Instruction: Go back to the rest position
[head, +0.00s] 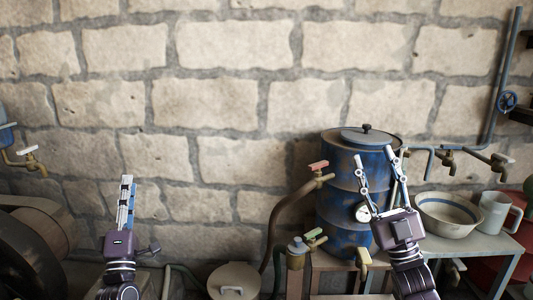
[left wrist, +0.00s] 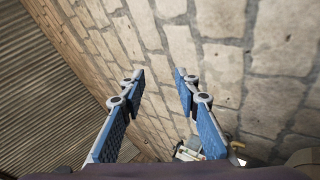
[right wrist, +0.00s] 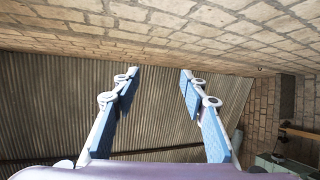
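My left gripper (head: 127,190) is raised at the lower left of the head view, seen edge-on in front of the stone wall. In the left wrist view (left wrist: 160,75) its two blue-padded fingers stand apart with nothing between them. My right gripper (head: 376,155) is raised at the right of the head view, in front of the blue barrel. Its fingers are spread, and the right wrist view (right wrist: 161,72) shows an empty gap between them. Both grippers point upward.
A rusty blue barrel (head: 338,185) stands behind my right gripper. A bowl (head: 448,214) and a mug (head: 497,212) stand on a bench at the right. Pipes with taps (head: 318,166) rise near the barrel. A dark round machine (head: 30,245) is at the lower left. The stone wall (head: 235,100) fills the back.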

